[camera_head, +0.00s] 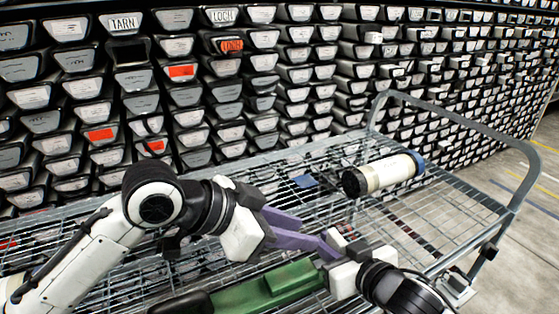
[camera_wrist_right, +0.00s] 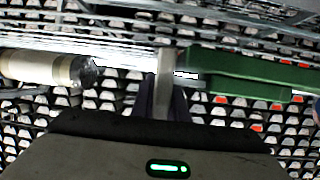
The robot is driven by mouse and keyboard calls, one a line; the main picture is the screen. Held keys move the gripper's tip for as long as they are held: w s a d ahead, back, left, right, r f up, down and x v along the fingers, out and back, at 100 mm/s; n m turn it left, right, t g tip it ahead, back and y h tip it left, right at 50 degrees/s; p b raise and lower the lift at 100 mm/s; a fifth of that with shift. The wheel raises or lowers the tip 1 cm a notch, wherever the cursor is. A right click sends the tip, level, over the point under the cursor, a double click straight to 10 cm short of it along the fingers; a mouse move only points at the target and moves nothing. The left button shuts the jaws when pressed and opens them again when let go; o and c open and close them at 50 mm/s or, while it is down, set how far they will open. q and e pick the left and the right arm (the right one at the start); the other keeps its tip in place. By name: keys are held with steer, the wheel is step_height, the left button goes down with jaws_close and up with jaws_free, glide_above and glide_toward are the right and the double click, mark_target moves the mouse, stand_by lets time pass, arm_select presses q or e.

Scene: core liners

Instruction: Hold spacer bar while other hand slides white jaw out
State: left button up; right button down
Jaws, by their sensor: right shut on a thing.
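A green bar-like tool (camera_head: 272,284) with a dark end at its left lies low in the head view, in front of my grippers. It also shows at the right of the right wrist view (camera_wrist_right: 250,88). My right gripper (camera_head: 328,243) is shut on a narrow pale upright piece (camera_wrist_right: 165,64) at the green tool's end, which looks like the white jaw. My left gripper (camera_head: 306,233) has its purple fingers apart, close beside the right gripper and above the green tool; I see nothing between them. Which part is the spacer bar I cannot tell.
A white core tube (camera_head: 388,173) with a black end and a blue end lies on the wire cart (camera_head: 455,205), behind and right of my grippers; the cart's rail (camera_head: 460,115) curves around the right. Shelves of core trays (camera_head: 225,90) fill the back.

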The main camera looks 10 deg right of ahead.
steer(key=c, duration=1.6)
jaws_free()
steer(key=shift+c, duration=0.2)
steer(key=v, duration=0.7)
steer(key=shift+s+d+r, duration=0.1)
steer(key=shift+s, duration=0.15)
